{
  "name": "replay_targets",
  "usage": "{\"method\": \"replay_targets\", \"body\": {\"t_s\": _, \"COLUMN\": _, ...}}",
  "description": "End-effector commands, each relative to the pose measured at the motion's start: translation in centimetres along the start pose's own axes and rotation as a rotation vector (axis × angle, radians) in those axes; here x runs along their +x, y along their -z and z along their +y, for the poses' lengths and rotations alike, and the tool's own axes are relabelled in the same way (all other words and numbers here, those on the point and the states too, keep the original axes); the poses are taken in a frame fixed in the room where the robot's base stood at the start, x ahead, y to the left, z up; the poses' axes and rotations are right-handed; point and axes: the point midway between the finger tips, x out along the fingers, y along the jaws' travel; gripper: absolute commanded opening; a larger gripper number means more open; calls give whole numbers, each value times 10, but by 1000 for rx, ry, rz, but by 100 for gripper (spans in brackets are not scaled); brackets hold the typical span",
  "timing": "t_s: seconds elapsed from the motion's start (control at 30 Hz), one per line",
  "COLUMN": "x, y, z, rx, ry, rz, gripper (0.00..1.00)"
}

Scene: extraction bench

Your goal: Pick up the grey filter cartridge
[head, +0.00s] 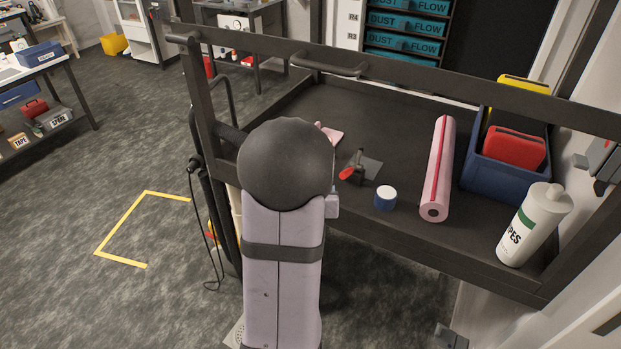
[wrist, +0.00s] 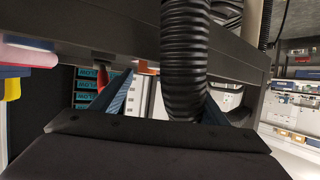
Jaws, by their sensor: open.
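I cannot make out a grey filter cartridge in either view. My arm covers part of the bench in the head view, and my gripper is hidden there. In the wrist view my gripper (wrist: 168,82) is open, with its two blue-faced fingers spread apart. A black ribbed hose (wrist: 186,45) shows between the fingers; I cannot tell how far beyond them it is. Nothing is visibly held.
The dark bench tray (head: 400,110) has raised rails. On it are a pink roll (head: 438,165), a blue-and-white round item (head: 385,198), a red-handled clamp (head: 352,172), a blue bin (head: 484,180) and a white wipes bottle (head: 532,228). Teal dust-flow boxes (head: 405,22) stand behind.

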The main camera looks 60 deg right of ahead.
Motion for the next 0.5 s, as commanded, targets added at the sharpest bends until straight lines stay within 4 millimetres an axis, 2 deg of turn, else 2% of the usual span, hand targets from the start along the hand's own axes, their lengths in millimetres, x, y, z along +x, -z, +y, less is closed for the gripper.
{"method": "replay_targets", "body": {"t_s": 0.5, "x": 21, "y": 1, "z": -1, "rx": 0, "ry": 0, "rz": 0, "gripper": 68}}
